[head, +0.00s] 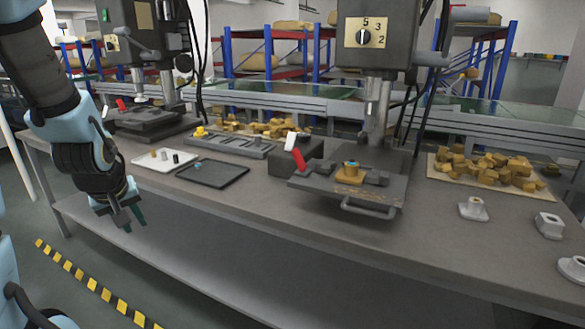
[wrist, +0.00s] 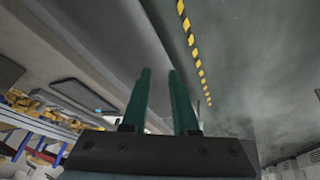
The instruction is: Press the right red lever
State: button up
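The right red lever (head: 299,158) sticks up at the left side of the right-hand press machine, beside a dark block and the machine's base plate (head: 330,188). Another red lever (head: 120,104) shows at the left-hand machine in the back. My gripper (head: 136,218) hangs in front of the table's front edge at the left, pointing down, well apart from both levers. In the wrist view its two green fingers (wrist: 160,100) stand apart with nothing between them. Neither red lever can be made out in the wrist view.
The long grey table (head: 270,208) has a white tray (head: 163,159) and a dark tray (head: 212,173) on its left part. A board of yellowish blocks (head: 485,172) and light grey parts (head: 473,209) lie at the right. Black-yellow floor tape (head: 92,284) runs in front.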

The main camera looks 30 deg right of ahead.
jog(key=w+d+h, duration=0.1)
jog(key=d, duration=0.1)
jog(key=w+d+f+n+t, duration=0.1)
jog(key=w+d, duration=0.1)
jog(key=w+d+f+h, duration=0.1)
jog(key=w+d, duration=0.1)
jog(key=d, duration=0.1)
jog(key=shift+f+t+h+b, duration=0.15)
jog(key=shift+t+h+b, duration=0.15)
jog(key=shift+t+b, duration=0.1)
jog(key=shift+c, duration=1.4)
jog(key=d+h, duration=0.1)
jog(key=d, duration=0.1)
jog(key=w+d+n+h, duration=0.1)
jog(key=d, duration=0.2)
jog(key=w+d+n+h, duration=0.1)
jog(key=d, duration=0.1)
jog(key=shift+d+f+t+h+b, duration=0.3)
jog(key=shift+d+t+b, duration=0.05)
jog(key=shift+t, duration=0.05)
grip_shut()
jog(key=s+d+r+n+h+b, duration=0.1)
jog(key=s+d+r+n+h, duration=0.1)
jog(key=d+h, duration=0.3)
jog(key=s+d+r+n+g+h, duration=0.1)
jog(key=s+d+r+n+h, duration=0.1)
jog(key=d+h, duration=0.3)
jog(key=shift+s+d+r+n+h+b, duration=0.3)
jog(key=shift+d+n, duration=0.6)
jog(key=shift+d, duration=0.95)
